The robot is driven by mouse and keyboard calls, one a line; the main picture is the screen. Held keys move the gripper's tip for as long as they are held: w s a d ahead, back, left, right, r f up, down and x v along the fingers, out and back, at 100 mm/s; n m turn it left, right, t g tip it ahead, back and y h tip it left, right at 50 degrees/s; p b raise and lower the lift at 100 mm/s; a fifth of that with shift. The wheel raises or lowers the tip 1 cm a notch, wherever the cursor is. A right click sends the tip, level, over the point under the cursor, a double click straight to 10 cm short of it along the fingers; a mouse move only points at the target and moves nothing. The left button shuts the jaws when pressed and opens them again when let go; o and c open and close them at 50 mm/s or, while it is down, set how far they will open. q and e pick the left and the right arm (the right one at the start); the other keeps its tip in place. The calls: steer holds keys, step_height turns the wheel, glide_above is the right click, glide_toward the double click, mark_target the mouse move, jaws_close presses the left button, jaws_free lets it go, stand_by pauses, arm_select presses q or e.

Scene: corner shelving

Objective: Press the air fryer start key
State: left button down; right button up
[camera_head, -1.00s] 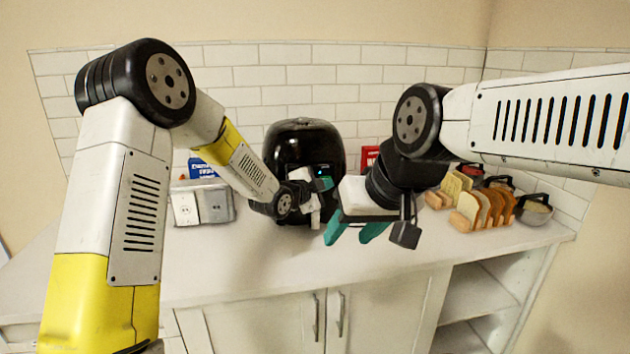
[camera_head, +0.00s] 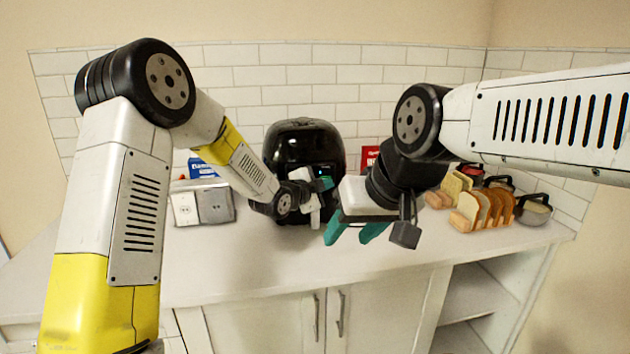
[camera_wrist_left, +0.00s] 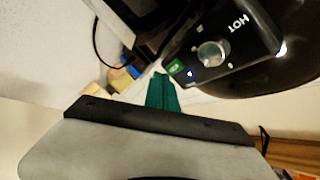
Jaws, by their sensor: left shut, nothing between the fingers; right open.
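The black air fryer (camera_head: 303,143) stands on the counter against the tiled wall. In the left wrist view, its dark control panel (camera_wrist_left: 245,55) shows a silver knob (camera_wrist_left: 211,54), the word HOT and a small green key (camera_wrist_left: 176,67) at the panel's edge. My left gripper (camera_head: 326,183) is shut and empty in front of the fryer. Its teal fingers (camera_wrist_left: 160,77) point at the panel's edge, right beside the green key; I cannot tell whether they touch it. My right gripper (camera_head: 348,243) is open and empty, above the counter, right of and nearer than my left gripper.
A toast rack with bread slices (camera_head: 485,209) and a pan (camera_head: 534,209) stand on the right of the counter. A grey-and-white box (camera_head: 203,203) with a blue packet (camera_head: 200,169) behind it stands left of the fryer. The counter's front (camera_head: 290,275) is clear.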

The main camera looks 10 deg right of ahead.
arm_select(q)
steer(key=shift+w, duration=0.45)
steer(key=shift+w, duration=0.3)
stand_by(0.8)
steer(key=shift+s, duration=0.75)
steer(key=s, duration=0.5)
stand_by(0.7)
